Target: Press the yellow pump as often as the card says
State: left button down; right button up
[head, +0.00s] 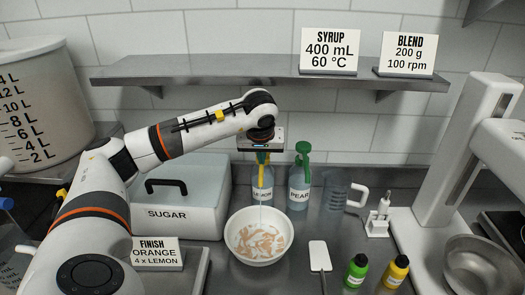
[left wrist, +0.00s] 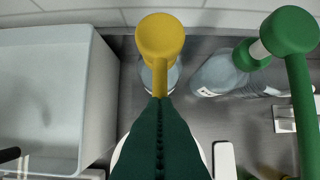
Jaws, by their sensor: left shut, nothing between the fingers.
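The yellow pump (left wrist: 160,38) tops the clear bottle labelled LEMON (head: 262,197); its head shows large in the left wrist view. My left gripper (head: 263,156) points down at the pump, its dark green fingers (left wrist: 159,135) closed together with nothing between them. Whether they touch the pump is unclear. The card (head: 156,254) at the front left reads "FINISH ORANGE 4 x LEMON". My right gripper is not in view.
The PEAR bottle (head: 299,196) with a green pump (head: 303,160) stands close right of the lemon bottle. The SUGAR bin (head: 180,213) is on the left. A measuring jug (head: 336,193), small green (head: 356,271) and yellow (head: 396,272) bottles stand right. A shelf (head: 220,72) runs above.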

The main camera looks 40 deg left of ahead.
pick_arm(q)
jog(key=shift+d+f, duration=0.1)
jog(key=shift+f, duration=0.45)
jog(key=shift+s, duration=0.1)
jog(key=shift+r, duration=0.1)
jog(key=shift+r+p, duration=0.55)
jog(key=shift+r, duration=0.15)
jog(key=shift+r+p, duration=0.8)
jog(key=shift+r, duration=0.4)
jog(key=shift+r, duration=0.1)
